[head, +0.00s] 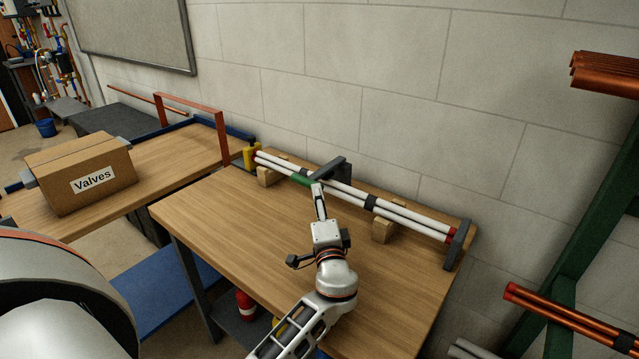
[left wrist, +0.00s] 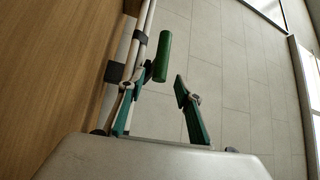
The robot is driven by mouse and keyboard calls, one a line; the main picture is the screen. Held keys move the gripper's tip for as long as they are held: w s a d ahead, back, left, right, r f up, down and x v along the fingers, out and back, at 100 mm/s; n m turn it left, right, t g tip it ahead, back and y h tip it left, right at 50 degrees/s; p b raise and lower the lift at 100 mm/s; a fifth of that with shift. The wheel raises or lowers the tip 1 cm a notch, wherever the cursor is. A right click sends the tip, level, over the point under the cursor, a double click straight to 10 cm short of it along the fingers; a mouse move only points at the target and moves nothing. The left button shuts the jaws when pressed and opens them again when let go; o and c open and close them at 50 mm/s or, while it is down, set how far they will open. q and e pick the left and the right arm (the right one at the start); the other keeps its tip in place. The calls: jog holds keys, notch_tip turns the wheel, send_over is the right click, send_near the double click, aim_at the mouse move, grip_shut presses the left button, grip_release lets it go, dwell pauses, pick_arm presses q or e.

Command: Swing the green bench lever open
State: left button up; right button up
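The green bench lever (head: 304,181) is a short green bar beside the white pipes at the back of the wooden bench. In the left wrist view, the green lever (left wrist: 163,57) is a cylinder just beyond the fingertips, its near end by the left-hand fingertip. I cannot tell whether they touch. My left gripper (head: 317,186) reaches over the bench to the lever's right end. In the left wrist view, the left gripper (left wrist: 164,78) has its fingers apart with nothing held between them. My right gripper is not in view.
White pipes (head: 400,213) lie on wooden blocks (head: 383,229) along the bench's back, below a block wall. A dark bracket (head: 333,171) stands by the lever. A Valves box (head: 80,172) sits on the left table. The front of the bench (head: 225,215) is clear.

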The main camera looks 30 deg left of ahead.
aim_at(325, 172)
pick_arm(q)
jog(key=x, duration=0.6)
jog(key=shift+c, duration=0.3)
grip_shut()
